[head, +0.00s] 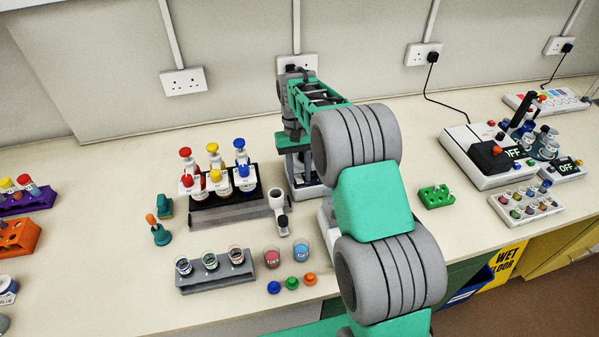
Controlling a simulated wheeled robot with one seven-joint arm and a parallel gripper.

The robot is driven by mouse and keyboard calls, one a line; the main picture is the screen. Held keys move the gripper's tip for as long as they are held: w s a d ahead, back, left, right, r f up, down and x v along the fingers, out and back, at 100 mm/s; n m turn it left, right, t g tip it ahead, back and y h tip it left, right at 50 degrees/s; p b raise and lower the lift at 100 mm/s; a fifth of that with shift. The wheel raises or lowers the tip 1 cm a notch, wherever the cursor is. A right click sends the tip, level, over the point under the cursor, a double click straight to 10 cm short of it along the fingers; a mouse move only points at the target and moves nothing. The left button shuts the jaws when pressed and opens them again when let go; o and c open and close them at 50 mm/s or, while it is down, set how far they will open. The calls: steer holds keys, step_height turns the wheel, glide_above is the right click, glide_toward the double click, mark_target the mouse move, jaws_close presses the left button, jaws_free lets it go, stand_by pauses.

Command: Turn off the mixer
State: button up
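At the right of the head view stands a white machine (462,137) with a dark front box, a red knob (497,150) and a lit display (514,153) that seems to read OFF. Beside it is a smaller white unit (570,172) whose display also seems to read OFF. I cannot tell which of them is the mixer. My arm reaches up through the middle, and its far end (293,125) is well left of both machines, by a white-based stand. The fingers of my gripper cannot be made out there, nor whether they hold anything.
A rack of colour-capped bottles (232,212) and a grey cup holder (216,273) stand left of my arm. The bench is mostly clear between my arm and the machines.

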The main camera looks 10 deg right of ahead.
mark_target(298, 175)
steer(key=shift+o, duration=0.9)
steer(key=b+v, duration=0.1)
steer(key=v, duration=0.5)
steer(key=shift+w+r, duration=0.1)
steer(key=shift+r, duration=0.15)
steer(key=shift+w+r+b, duration=0.1)
steer(key=shift+r+b, duration=0.2)
steer(key=shift+r, duration=0.3)
